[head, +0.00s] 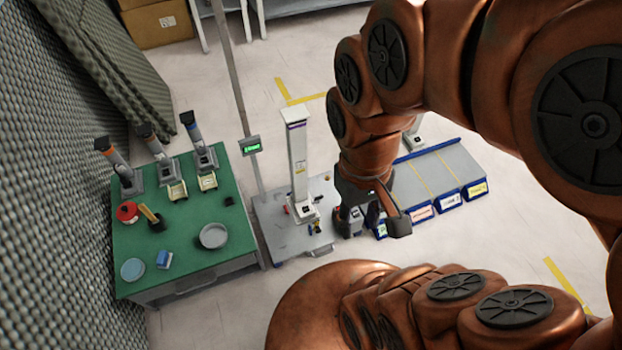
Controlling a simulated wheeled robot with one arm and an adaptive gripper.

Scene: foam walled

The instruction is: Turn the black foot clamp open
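A tall white column (298,160) stands upright on a grey wheeled cart (285,240). Small dark and yellow parts (316,228) sit by its foot; they are too small to tell which is the black foot clamp or how it is turned. My gripper (382,218) hangs to the right of the column foot, at the cart's right side in the picture, apart from the column. One dark finger flares out to the right, and the gripper looks open. Its other finger is hard to make out against the dark items behind, and I see nothing held.
A green table (190,235) at left bears several microscope-like devices, a red container (127,212) and round dishes. A thin pole with a green display (250,145) stands between table and column. A grey bench with blue labelled bins (448,201) is at right. Foam walls line the left.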

